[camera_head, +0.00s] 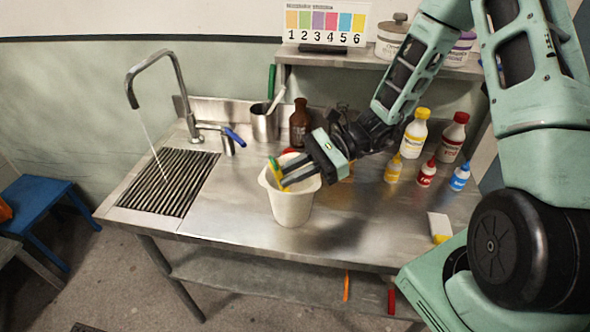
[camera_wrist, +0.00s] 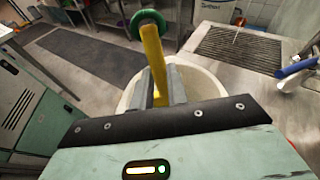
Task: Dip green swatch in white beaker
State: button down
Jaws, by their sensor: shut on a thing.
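The white beaker (camera_head: 290,207) stands upright on the steel counter, left of centre in the head view. Its pale rim (camera_wrist: 205,77) shows behind the fingers in the wrist view. My gripper (camera_head: 279,178) is over the beaker's mouth, its fingers shut on a yellow strip (camera_wrist: 154,62) with a green ring-shaped end (camera_wrist: 148,22). In the head view, green (camera_head: 274,165) and yellow parts show at the fingertips, at the beaker's left rim. I cannot tell whether this is the green swatch, or whether its lower end touches anything inside the beaker. The beaker's inside is mostly hidden.
A running tap (camera_head: 165,75) and ribbed drain (camera_head: 172,182) are at left. A steel cup (camera_head: 264,124) and brown bottle (camera_head: 299,124) stand behind. Several bottles, including a red-labelled one (camera_head: 453,138), stand at right.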

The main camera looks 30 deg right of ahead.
notch_tip(320, 180, up, 13)
jog(key=d+p, duration=0.1)
jog(key=p, duration=1.1)
jog(key=shift+d, duration=0.3)
jog(key=shift+w, duration=0.1)
dwell(3.1)
notch_tip(320, 180, up, 5)
jog(key=p, duration=0.4)
jog(key=shift+f, duration=0.1)
